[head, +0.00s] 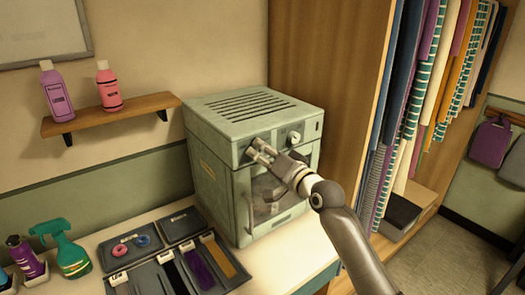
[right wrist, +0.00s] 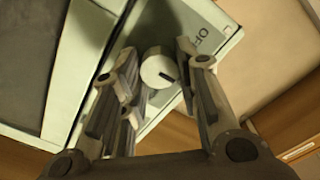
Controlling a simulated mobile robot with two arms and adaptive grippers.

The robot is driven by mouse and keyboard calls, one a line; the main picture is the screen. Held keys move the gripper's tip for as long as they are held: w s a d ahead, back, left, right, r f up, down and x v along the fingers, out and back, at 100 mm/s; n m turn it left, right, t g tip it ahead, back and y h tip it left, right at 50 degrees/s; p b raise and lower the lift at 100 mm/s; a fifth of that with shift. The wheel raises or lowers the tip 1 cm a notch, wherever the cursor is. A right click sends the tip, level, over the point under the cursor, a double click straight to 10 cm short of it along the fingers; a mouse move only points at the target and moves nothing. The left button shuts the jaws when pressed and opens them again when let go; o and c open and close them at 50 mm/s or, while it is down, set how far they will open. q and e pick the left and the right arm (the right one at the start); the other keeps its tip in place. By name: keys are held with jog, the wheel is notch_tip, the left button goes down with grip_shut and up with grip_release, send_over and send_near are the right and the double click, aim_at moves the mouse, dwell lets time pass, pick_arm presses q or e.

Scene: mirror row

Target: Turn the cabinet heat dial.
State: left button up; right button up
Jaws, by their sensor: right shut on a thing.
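The cabinet (head: 218,160) is a pale green metal box with a slotted top, standing on the white counter. My right gripper (head: 257,150) is at the left part of its upper front panel. In the right wrist view, a round white dial (right wrist: 158,68) with a dark pointer mark sits between the fingers of my right gripper (right wrist: 157,52), which is shut on it. Letters reading "OF" are beside this dial. In the head view the gripper hides it. A second pale knob (head: 294,138) shows to the right on the same panel. My left gripper is not in view.
Trays (head: 155,279) with combs and small items lie on the counter left of the cabinet, near a green spray bottle (head: 70,252). A wall shelf (head: 110,114) holds two bottles. A wooden wardrobe (head: 332,80) with hanging clothes stands close on the right.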

dwell(0.4)
jog(key=o, duration=1)
jog(key=v, duration=1.2)
